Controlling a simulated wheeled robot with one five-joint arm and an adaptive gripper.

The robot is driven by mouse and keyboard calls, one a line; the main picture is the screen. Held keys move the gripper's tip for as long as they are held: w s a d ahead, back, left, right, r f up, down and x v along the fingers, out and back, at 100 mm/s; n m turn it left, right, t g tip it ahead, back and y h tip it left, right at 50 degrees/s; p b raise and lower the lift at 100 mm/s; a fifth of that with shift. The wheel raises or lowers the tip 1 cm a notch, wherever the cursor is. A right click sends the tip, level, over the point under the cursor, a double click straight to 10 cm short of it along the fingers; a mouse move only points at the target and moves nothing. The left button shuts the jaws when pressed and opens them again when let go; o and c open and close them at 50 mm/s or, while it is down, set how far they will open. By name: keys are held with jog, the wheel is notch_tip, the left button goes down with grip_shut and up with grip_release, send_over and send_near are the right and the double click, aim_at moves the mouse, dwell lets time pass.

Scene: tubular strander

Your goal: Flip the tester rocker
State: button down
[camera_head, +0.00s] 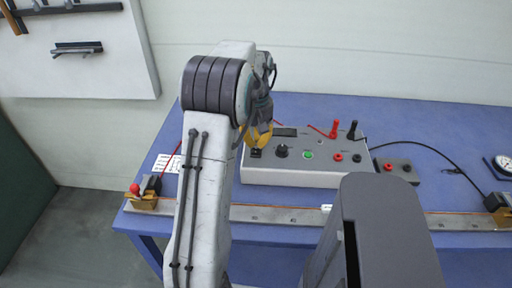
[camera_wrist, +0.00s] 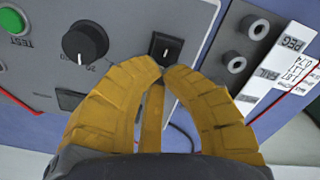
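The tester (camera_head: 330,178) is a light grey box on the blue table. Its rocker (camera_wrist: 165,47) is a small black switch with a light mark, in the upper middle of the wrist view. The rocker also shows at the tester's left end in the head view (camera_head: 255,153). My gripper (camera_wrist: 163,70) has yellow fingers, with the tips drawn together and nothing seen between them. The tips are just below the rocker in the wrist view; I cannot tell whether they touch it. In the head view my gripper (camera_head: 260,134) is over the tester's left end.
A black knob (camera_wrist: 85,41) and a green TEST button (camera_wrist: 11,20) are beside the rocker. Red (camera_head: 334,129) and black (camera_head: 352,130) plugs stand on the tester's right. A long metal rail (camera_head: 280,215) runs along the table's front. A gauge (camera_head: 503,164) lies far right.

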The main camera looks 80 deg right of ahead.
aim_at(256, 147)
jog(key=shift+r+p, duration=2.5)
jog(key=shift+r, duration=0.5)
